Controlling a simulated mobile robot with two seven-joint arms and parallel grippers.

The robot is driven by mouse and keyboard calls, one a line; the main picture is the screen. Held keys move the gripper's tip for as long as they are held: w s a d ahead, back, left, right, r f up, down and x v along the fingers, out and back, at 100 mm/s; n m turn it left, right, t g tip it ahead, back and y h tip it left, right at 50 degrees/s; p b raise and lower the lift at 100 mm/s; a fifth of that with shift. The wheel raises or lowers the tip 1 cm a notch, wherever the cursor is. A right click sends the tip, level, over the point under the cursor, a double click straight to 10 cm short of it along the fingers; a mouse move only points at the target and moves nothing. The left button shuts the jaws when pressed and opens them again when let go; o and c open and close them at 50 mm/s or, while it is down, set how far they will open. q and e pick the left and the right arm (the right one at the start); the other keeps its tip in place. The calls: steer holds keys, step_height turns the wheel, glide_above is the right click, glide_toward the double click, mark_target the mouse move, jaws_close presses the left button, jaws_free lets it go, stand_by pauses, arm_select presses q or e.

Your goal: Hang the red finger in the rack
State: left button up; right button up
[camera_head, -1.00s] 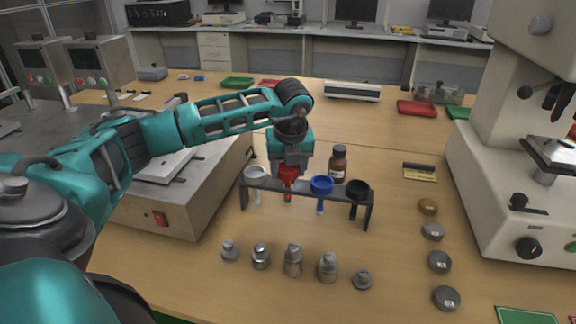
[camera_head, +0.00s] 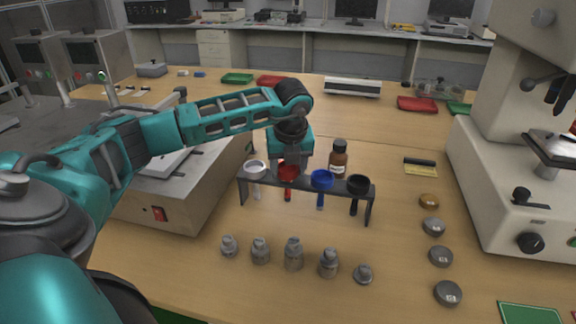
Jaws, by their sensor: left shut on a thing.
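The dark rack (camera_head: 307,183) stands on the wooden table in front of me. The red finger (camera_head: 288,178) is at the rack, between the white finger (camera_head: 255,168) and the blue finger (camera_head: 321,181). Its shaft shows below the rack's bar. A black finger (camera_head: 357,186) hangs at the rack's right end. My left gripper (camera_head: 286,167) points down from above and is shut on the red finger's top, partly hiding it. I cannot tell whether the red finger is fully seated. My right gripper is not in view.
A boxy device (camera_head: 180,200) is left of the rack, and a large white machine (camera_head: 500,200) is at the right.

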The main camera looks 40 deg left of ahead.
arm_select(q)
steer(key=o, duration=1.4)
steer(key=shift+r, duration=0.15)
steer(key=shift+p+v, duration=2.55)
steer(key=shift+v, duration=0.9)
steer(key=shift+s, duration=0.1)
